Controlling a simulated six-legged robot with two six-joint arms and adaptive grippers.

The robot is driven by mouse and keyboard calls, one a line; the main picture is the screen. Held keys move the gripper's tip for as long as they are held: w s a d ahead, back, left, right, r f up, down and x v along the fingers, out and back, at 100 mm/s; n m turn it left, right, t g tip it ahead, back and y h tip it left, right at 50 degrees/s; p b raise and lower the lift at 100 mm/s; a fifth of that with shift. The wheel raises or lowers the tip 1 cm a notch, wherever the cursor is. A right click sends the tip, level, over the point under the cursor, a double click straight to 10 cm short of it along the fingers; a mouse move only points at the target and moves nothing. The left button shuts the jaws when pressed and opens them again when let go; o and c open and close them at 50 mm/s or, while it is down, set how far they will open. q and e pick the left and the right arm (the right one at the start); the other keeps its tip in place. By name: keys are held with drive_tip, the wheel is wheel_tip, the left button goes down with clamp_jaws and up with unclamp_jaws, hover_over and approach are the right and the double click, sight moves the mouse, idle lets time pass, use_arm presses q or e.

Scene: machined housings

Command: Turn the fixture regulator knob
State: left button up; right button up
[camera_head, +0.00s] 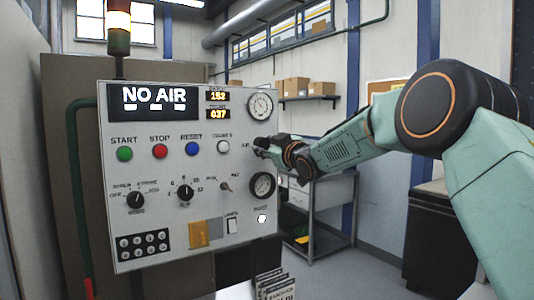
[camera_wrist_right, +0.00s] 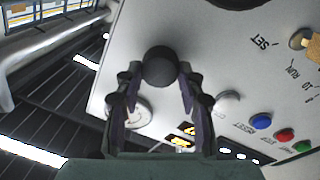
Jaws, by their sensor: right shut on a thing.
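The regulator knob (camera_wrist_right: 160,66) is a round black knob on the pale front panel. In the right wrist view it sits between the two fingertips of my right gripper (camera_wrist_right: 160,76), which is shut on it. In the head view my right gripper (camera_head: 262,147) is at the panel's right side, beside the AIR label and between two round gauges. There the knob cannot be told apart from the dark fingers. My left gripper is in neither view.
The control panel (camera_head: 200,225) shows NO AIR on its display (camera_head: 154,98). An upper gauge (camera_head: 260,106) and a lower gauge (camera_head: 262,186) flank my gripper. Start, stop and reset buttons and selector knobs lie left. A metal bench (camera_head: 315,215) stands behind to the right.

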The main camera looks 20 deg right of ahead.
drive_tip(key=n+b, duration=0.2)
drive_tip(key=n, duration=0.2)
drive_tip(key=shift+f+n, duration=0.15)
drive_tip(key=shift+n, duration=0.25)
drive_tip(key=n+b, duration=0.1)
drive_tip(key=n, duration=0.2)
drive_tip(key=shift+y+b, duration=0.3)
drive_tip(key=shift+b, duration=0.05)
drive_tip(key=shift+d+r+n, duration=0.1)
drive_tip(key=shift+r+n, duration=0.1)
drive_tip(key=shift+n, duration=0.7)
drive_tip(key=shift+r+b, duration=0.1)
drive_tip(key=shift+b, duration=0.2)
drive_tip(key=o, duration=1.2)
drive_tip(key=shift+w+f, duration=0.25)
drive_tip(key=shift+f, duration=0.05)
drive_tip(key=shift+s+r, duration=0.15)
drive_tip(key=shift+s, duration=0.1)
